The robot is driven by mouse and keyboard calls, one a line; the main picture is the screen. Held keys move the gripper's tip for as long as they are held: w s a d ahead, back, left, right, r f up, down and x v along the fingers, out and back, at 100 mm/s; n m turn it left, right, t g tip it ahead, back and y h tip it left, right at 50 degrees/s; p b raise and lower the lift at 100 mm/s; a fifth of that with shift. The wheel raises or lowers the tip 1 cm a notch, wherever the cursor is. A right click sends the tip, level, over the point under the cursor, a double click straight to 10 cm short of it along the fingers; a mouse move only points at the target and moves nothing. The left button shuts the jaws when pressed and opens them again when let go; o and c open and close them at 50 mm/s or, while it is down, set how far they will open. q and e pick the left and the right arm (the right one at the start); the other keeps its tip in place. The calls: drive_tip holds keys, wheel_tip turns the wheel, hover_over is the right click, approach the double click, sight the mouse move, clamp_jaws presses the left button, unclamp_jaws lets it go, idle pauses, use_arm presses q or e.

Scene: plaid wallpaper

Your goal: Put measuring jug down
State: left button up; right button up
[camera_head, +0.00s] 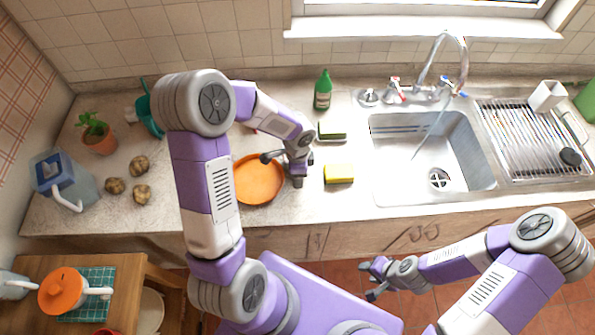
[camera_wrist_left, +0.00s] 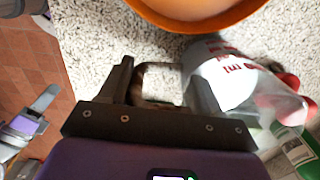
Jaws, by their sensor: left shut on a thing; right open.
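The measuring jug (camera_wrist_left: 222,78) is clear with red markings and shows at the right of the left wrist view. My left gripper (camera_wrist_left: 160,78) is shut on its handle. In the head view this gripper (camera_head: 282,168) is low over the counter (camera_head: 310,215), beside the orange dish (camera_head: 258,182). There my left forearm hides nearly all of the jug. I cannot tell whether its base touches the counter. My right gripper (camera_head: 373,278) is open and empty, in front of the counter's edge and above the floor.
A yellow sponge (camera_head: 339,173), a dark green scrubber (camera_head: 332,131) and a green bottle (camera_head: 323,90) stand right of the left gripper. The sink (camera_head: 425,150) is farther right. A blue-grey jug (camera_head: 75,185), a potted plant (camera_head: 98,138) and potatoes (camera_head: 140,164) are left.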

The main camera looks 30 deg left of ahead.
use_arm(q)
drive_tip(key=o, duration=1.1)
drive_tip(key=shift+f, duration=0.15)
drive_tip(key=shift+c, duration=0.2)
drive_tip(key=o, duration=0.5)
drive_tip(key=shift+c, duration=0.2)
drive_tip(key=shift+r, duration=0.2)
wheel_tip(320, 180, up, 12)
drive_tip(key=shift+p, duration=1.05)
drive_tip(key=shift+s+f, duration=0.1)
